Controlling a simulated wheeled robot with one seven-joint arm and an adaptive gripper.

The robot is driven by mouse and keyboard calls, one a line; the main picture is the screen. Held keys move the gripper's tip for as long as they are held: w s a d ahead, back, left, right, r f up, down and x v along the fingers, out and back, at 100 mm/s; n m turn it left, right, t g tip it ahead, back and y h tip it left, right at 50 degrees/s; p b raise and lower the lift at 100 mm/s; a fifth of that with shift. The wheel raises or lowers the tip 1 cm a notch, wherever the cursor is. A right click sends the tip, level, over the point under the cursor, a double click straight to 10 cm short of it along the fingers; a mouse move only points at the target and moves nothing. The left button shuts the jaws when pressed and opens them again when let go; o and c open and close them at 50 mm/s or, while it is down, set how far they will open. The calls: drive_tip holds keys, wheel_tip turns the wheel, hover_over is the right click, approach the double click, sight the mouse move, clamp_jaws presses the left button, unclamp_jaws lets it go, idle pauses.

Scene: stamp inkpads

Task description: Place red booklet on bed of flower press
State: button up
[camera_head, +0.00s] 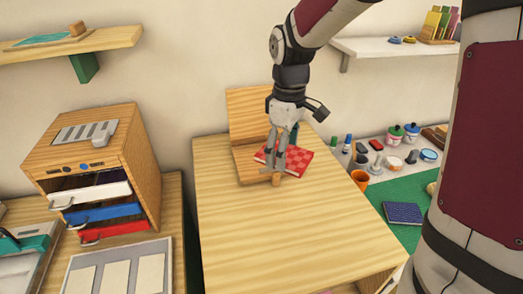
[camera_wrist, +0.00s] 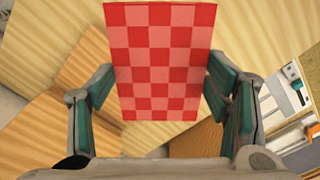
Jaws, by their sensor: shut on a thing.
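The red booklet (camera_head: 299,161) has a checkered cover in two reds. In the wrist view the booklet (camera_wrist: 160,60) lies between my two fingers, its checkered face toward the camera. My gripper (camera_head: 274,165) is shut on it and points down. The wooden flower press has an upright board (camera_head: 247,108) at the back and a flat bed (camera_head: 246,166) in front. The booklet appears over the right part of the bed and extends past its right side. My fingers hide part of both. I cannot tell whether the booklet touches the bed.
The press stands at the back of a light wooden table (camera_head: 270,225), whose front is clear. A drawer cabinet (camera_head: 105,160) stands left. On the right, a green mat (camera_head: 408,190) holds a dark blue booklet (camera_head: 403,213), with an orange cup (camera_head: 360,179) and several small pots nearby.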

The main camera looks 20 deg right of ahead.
drive_tip(key=w, duration=1.4)
wheel_tip(320, 180, down, 8)
drive_tip(key=shift+w+r+p, duration=0.15)
drive_tip(key=shift+r+p, duration=0.05)
drive_tip(key=shift+p, duration=0.15)
drive_tip(key=shift+w+f, duration=0.2)
drive_tip(key=shift+f, duration=1.65)
drive_tip(key=shift+w+f+p, duration=0.15)
drive_tip(key=shift+w+p, duration=0.05)
drive_tip(key=shift+p, duration=0.1)
drive_tip(key=shift+f, duration=0.15)
drive_tip(key=o, duration=1.2)
